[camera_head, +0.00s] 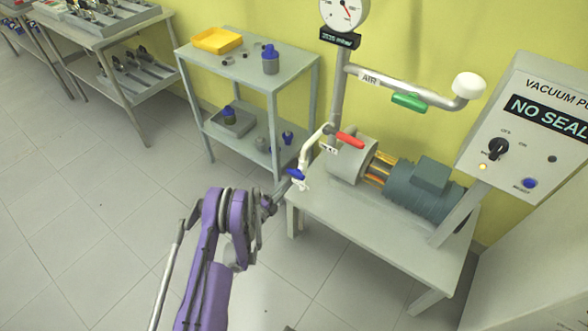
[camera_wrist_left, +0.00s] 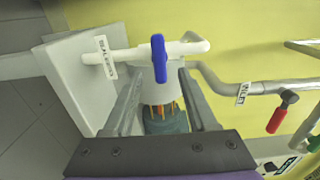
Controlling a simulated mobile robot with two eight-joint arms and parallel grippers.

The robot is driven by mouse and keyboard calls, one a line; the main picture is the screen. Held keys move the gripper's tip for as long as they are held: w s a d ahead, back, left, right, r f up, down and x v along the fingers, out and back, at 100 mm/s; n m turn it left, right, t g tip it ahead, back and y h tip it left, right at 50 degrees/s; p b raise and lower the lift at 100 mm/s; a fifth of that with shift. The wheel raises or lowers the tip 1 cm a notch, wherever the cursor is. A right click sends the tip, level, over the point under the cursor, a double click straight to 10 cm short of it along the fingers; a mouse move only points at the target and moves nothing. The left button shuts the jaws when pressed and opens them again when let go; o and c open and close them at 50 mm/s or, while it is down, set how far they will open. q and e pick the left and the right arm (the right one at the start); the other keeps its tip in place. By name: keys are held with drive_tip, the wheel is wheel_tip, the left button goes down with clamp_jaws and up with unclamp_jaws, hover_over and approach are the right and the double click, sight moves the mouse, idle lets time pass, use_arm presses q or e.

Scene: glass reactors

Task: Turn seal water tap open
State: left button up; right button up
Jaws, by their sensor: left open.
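The seal water tap has a blue handle (camera_head: 296,174) on a white pipe (camera_head: 312,148) at the left end of the pump table. In the left wrist view the blue handle (camera_wrist_left: 159,58) stands upright in the picture, across the white pipe (camera_wrist_left: 125,56), beside a label that seems to read seal water. My left gripper (camera_head: 277,196) is just below and left of the tap in the head view. In the left wrist view its open fingers (camera_wrist_left: 161,82) point at the handle, which appears between their tips. I cannot tell whether they touch it. My right gripper is out of view.
The grey pump (camera_head: 428,188) sits on the table (camera_head: 350,222). A red lever (camera_head: 350,140) and a green lever (camera_head: 409,102) are on nearby pipes. A control panel (camera_head: 530,130) stands at the right. A grey shelf cart (camera_head: 300,62) stands behind; open floor lies left.

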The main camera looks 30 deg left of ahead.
sight(294, 176)
use_arm(q)
drive_tip(key=w, duration=0.8)
drive_tip(key=shift+w+d, duration=0.15)
drive_tip(key=shift+d, duration=0.25)
clamp_jaws()
